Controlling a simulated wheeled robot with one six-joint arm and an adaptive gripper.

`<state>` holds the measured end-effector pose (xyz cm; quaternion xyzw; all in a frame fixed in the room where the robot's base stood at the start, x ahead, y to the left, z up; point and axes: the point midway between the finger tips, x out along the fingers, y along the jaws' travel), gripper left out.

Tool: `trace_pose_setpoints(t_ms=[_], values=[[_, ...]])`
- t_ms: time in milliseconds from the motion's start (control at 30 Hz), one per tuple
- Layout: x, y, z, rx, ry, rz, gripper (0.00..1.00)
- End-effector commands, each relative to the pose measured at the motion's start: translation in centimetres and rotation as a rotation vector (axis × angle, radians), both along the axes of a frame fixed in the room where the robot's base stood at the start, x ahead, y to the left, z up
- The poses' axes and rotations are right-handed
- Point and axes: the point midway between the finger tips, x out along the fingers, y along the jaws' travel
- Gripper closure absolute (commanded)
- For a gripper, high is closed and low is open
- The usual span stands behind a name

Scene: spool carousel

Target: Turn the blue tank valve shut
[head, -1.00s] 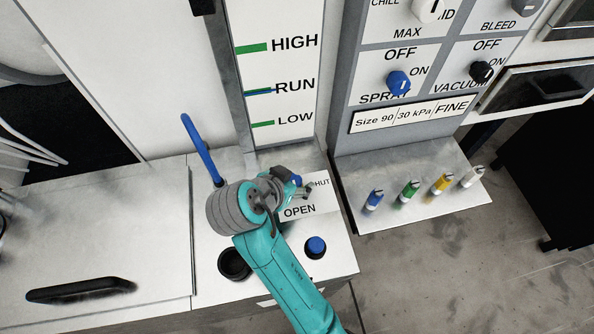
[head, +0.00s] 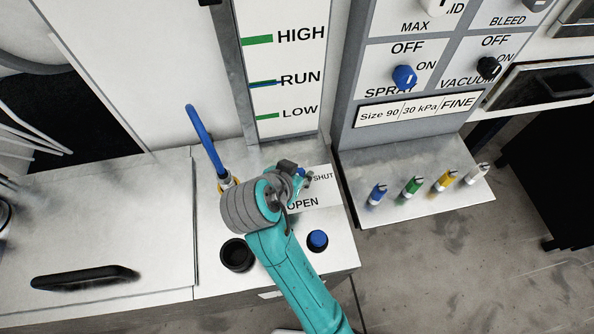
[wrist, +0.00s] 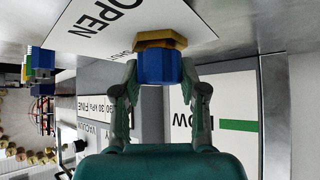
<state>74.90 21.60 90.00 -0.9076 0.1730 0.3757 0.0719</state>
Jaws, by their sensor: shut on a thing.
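The blue tank valve (wrist: 157,67) has a blue grip on a brass-coloured base, in front of a white plate (wrist: 95,28) lettered OPEN and SHUT. In the wrist view the two fingers of my gripper (wrist: 160,88) press on either side of the blue grip. In the head view a small bit of blue valve (head: 301,172) shows at my gripper (head: 303,178), with the SHUT word to its right and OPEN below. My wrist hides most of the valve there, and I cannot tell its exact angle.
A blue hose (head: 206,140) rises left of my wrist. A black cup (head: 237,255) and a blue button (head: 317,240) are on the worktop nearer me. Several coloured pegs (head: 411,187) stand on a shelf at the right, below the knob panel (head: 400,55).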

Motion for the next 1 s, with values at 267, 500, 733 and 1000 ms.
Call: trace_pose_setpoints(t_ms=[267, 500, 733, 1000], values=[[-0.06, -0.22, -0.1, 0.0, 0.002, 0.234, 0.93], [-0.02, -0.21, -0.07, 0.001, 0.001, 0.462, 0.93], [0.03, -0.22, -0.05, 0.001, 0.0, 0.679, 0.93], [0.09, -0.24, -0.03, 0.001, 0.0, 0.935, 0.93]])
